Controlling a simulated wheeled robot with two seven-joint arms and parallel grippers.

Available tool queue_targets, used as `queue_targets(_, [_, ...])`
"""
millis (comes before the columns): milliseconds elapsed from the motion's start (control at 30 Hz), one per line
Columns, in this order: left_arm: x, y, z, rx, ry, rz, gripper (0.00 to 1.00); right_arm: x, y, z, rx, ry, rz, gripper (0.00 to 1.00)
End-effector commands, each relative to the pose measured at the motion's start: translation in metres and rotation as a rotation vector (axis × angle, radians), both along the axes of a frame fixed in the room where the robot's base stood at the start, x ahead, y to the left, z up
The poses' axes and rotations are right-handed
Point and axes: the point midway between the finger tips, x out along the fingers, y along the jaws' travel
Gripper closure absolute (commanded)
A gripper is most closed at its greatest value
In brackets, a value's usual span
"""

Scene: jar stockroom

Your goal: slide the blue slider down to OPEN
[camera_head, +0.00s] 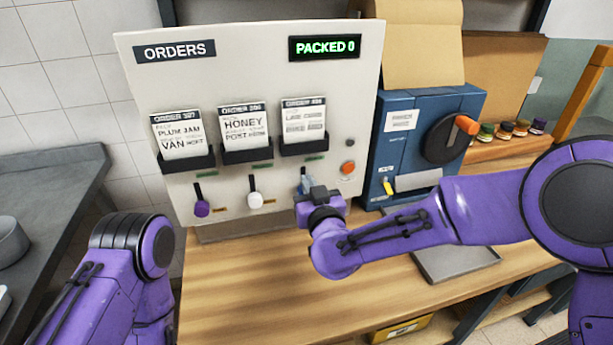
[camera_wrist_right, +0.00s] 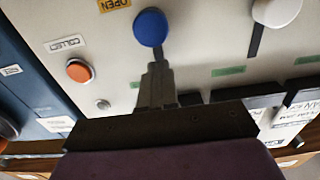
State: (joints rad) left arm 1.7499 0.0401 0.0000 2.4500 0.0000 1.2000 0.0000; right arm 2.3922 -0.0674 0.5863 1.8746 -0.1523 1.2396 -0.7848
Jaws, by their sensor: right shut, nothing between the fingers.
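The blue slider's round knob (camera_wrist_right: 150,27) shows in the right wrist view, which sees the panel upside down. It sits at the lower end of its dark slot, beside the yellow OPEN label (camera_wrist_right: 115,4). My right gripper (camera_wrist_right: 158,75) is shut and empty. Its fingertips are at the slot, just on the panel's upper side of the knob; I cannot tell whether they touch it. In the head view my right gripper (camera_head: 306,186) is at the panel and hides most of the blue slider. My left arm is at the lower left, with its gripper out of view.
The purple slider (camera_head: 202,209) and white slider (camera_head: 255,200) are to the left on the ORDERS panel (camera_head: 250,75). An orange button (camera_head: 347,168) is to the right. A blue machine (camera_head: 405,150) stands beside the panel.

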Motion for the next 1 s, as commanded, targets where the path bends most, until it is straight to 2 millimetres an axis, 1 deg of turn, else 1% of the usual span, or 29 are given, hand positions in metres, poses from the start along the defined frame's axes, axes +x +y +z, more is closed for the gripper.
queue_targets(100, [0.0,0.0,0.002,0.0,0.0,0.0,0.63,-0.014,-0.005,0.001,-0.002,-0.001,0.001,1.0])
queue_targets(633, [0.0,0.0,0.005,0.0,0.0,0.0,0.63,-0.074,-0.024,0.001,-0.001,0.0,0.001,1.0])
queue_targets(767, [0.0,0.0,0.006,0.0,0.0,0.0,0.63,-0.081,-0.027,0.001,0.0,-0.001,0.0,1.0])
queue_targets(1000, [0.0,0.0,0.006,0.0,0.0,0.0,0.63,-0.082,-0.027,0.0,0.0,-0.001,0.0,1.0])
